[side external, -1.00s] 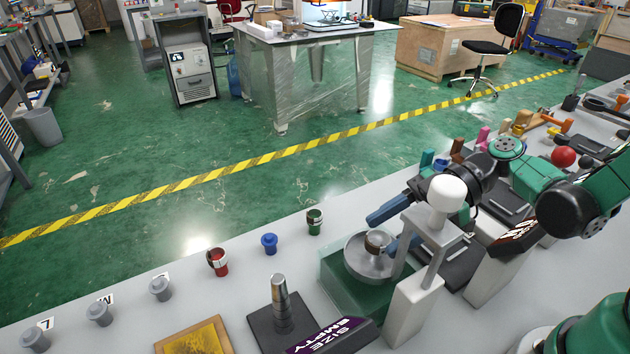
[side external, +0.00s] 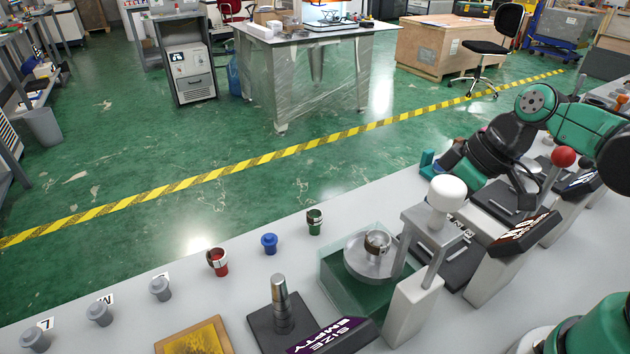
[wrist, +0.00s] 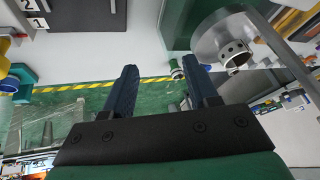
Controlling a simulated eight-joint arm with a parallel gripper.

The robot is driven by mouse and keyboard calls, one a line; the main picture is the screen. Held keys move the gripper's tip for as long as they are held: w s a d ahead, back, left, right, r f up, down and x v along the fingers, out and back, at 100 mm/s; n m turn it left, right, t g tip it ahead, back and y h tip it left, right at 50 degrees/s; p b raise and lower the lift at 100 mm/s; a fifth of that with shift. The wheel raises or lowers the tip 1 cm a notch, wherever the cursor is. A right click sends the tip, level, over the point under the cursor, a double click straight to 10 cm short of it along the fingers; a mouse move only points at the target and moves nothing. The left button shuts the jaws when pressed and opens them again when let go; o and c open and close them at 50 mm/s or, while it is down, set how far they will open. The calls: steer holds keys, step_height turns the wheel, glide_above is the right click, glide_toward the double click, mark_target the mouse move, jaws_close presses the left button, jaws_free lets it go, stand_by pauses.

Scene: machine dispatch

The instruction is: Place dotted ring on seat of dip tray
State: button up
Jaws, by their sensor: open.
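The dotted ring (side external: 377,243), a small metallic ring, sits on the round grey seat (side external: 362,264) of the dip tray (side external: 340,291), a green see-through box. In the wrist view the ring (wrist: 235,55) shows dark dots around its wall and rests against the grey disc (wrist: 212,40). My gripper (wrist: 160,68) is open, its two dark blue fingers apart with nothing between them. The ring is off to the right of the fingers, not touching them. In the side external view my gripper is right of the tray, its fingers partly hidden behind the white-knobbed lever.
The white-knobbed lever (side external: 447,194) stands right beside the tray. A dark-green ring piece (side external: 314,222), a blue piece (side external: 269,244) and a red piece (side external: 217,262) stand to the left. A metal post (side external: 280,301) stands in front left. A red-ball lever (side external: 563,157) is at right.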

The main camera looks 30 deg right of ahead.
steer(key=shift+w+d+r+m+t+h, duration=0.2)
steer(key=shift+r+m+t+h, duration=0.3)
steer(key=shift+m, duration=0.2)
steer(key=shift+w+d+r+m+t+h, duration=0.15)
steer(key=shift+w+r+m+t+h, duration=0.1)
steer(key=shift+r+m+t+h, duration=0.35)
steer(key=shift+w+d+r+m+t+h, duration=0.25)
steer(key=shift+m+t+h, duration=0.15)
steer(key=shift+m+h, duration=0.3)
